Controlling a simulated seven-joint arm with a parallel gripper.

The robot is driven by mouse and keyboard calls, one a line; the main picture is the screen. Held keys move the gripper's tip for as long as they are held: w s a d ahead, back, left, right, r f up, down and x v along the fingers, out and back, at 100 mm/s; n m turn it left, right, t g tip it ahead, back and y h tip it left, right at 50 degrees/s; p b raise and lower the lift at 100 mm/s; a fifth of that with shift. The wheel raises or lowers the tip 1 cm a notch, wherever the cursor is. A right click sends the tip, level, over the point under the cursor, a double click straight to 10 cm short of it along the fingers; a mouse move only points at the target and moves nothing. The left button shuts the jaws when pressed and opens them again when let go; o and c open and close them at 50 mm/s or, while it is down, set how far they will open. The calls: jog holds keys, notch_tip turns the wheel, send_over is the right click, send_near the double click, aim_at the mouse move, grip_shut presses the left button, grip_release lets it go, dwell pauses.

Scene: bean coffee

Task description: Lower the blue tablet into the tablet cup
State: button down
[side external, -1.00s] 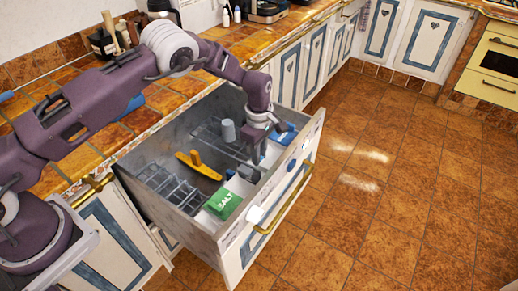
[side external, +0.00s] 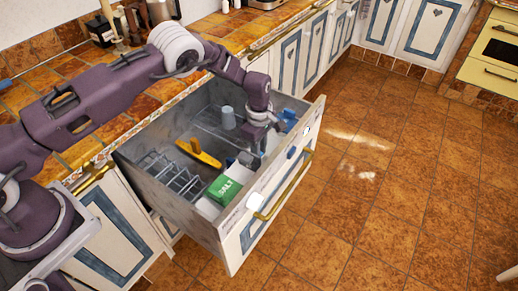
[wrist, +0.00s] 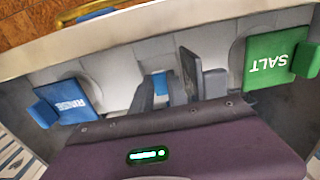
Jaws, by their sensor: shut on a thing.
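My gripper (side external: 257,150) points down inside the open drawer, at its white front strip (side external: 212,206). In the wrist view its two fingers (wrist: 162,98) are closed on the blue tablet (wrist: 160,84), a small blue patch between them. The fingers hide the tablet in the side view. An upright grey flap (wrist: 212,82) stands just right of the fingers in the wrist view; it also shows beside my gripper in the side view (side external: 246,159). I cannot make out the tablet cup's opening, nor whether the tablet is inside it.
A green salt box (wrist: 276,58) and a blue rinse box (wrist: 68,102) flank my gripper. The drawer also holds a grey cup (side external: 228,118), a yellow object (side external: 198,153) and a wire rack (side external: 170,175). The drawer's front wall (side external: 285,165) is close by.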

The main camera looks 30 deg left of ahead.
jog(key=shift+f, duration=2.3)
dwell(1.0)
jog(key=c, duration=1.2)
grip_release()
jog(key=s+a+r+m+t+h, duration=0.1)
jog(key=s+a+r+m, duration=0.15)
jog(key=r, duration=1.45)
jog(key=s+a+r+m+t, duration=0.1)
jog(key=s+r+m, duration=0.25)
jog(key=r, duration=1.25)
jog(key=s+a+r+m+t, duration=0.1)
jog(key=s+r+m, duration=0.2)
jog(key=s+r, duration=0.45)
jog(key=s+a+r+m+t, duration=0.1)
jog(key=s+r+m, duration=0.25)
jog(key=s, duration=0.65)
jog(key=s+a+f+m+t+y, duration=0.1)
jog(key=s+m, duration=0.4)
jog(key=s, duration=0.8)
jog(key=shift+a+f+t, duration=0.2)
jog(key=shift+a+t, duration=0.1)
jog(key=shift+a, duration=0.1)
